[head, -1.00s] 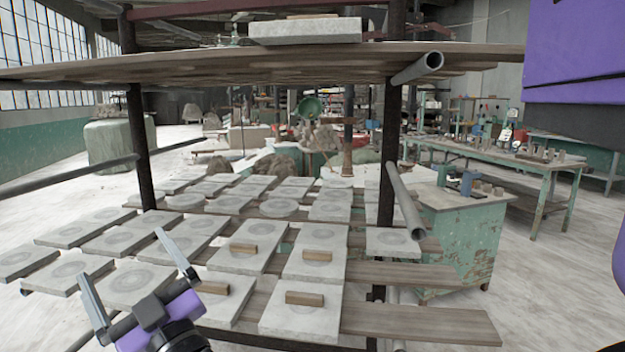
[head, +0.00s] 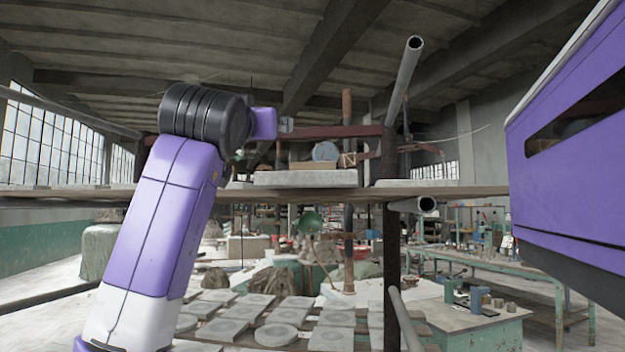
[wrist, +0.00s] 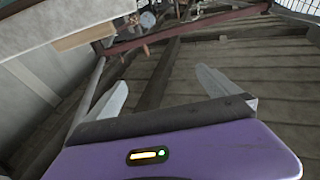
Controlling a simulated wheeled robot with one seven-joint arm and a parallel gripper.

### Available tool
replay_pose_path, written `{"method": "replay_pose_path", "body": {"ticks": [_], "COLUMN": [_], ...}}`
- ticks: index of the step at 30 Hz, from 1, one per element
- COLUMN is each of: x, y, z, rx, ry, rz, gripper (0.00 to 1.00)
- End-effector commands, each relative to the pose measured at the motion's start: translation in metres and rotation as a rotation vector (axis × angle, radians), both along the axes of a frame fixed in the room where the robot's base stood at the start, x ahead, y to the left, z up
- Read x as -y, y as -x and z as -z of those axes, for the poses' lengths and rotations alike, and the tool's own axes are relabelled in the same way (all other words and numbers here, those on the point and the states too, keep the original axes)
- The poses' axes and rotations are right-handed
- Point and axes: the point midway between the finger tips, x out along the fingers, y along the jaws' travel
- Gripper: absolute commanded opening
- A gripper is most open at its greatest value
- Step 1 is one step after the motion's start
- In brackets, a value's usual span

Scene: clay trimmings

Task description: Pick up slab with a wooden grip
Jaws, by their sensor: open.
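A pale grey slab (head: 305,179) lies on the upper wooden shelf in the head view. A light wooden grip (head: 314,165) sits on top of it. In the wrist view a pale slab (wrist: 50,20) fills the upper left corner, with a wooden bar (wrist: 86,37) along it. My gripper (wrist: 165,92) is open and empty, its two fingers spread apart, with the slab and bar beyond and to the left. In the head view my raised arm ends left of and above the slab; its fingers are too small there to make out clearly.
Another slab (head: 418,183) lies farther right on the upper shelf (head: 470,192). A dark post (head: 391,270) and metal pipes (head: 405,80) stand close by. A reddish bar (head: 340,132) runs behind the slab. Several slabs (head: 275,335) lie on the lower rack.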

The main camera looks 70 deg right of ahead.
Motion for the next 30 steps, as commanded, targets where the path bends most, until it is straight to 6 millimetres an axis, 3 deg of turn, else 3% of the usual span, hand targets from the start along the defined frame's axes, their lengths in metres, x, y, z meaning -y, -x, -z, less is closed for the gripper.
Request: {"method": "replay_pose_path", "body": {"ticks": [2, 6, 12, 23, 30], "x": [0.015, 0.025, 0.019, 0.045, 0.076], "y": [0.027, 0.063, 0.090, 0.087, 0.078], "z": [-0.009, 0.007, 0.025, 0.039, 0.047], "rx": [-0.034, -0.124, -0.191, -0.204, -0.204], "ry": [-0.136, -0.386, -0.590, -0.623, -0.623], "rz": [0.043, 0.091, 0.109, 0.111, 0.112], "gripper": [1.00, 1.00, 1.00, 1.00, 1.00]}}
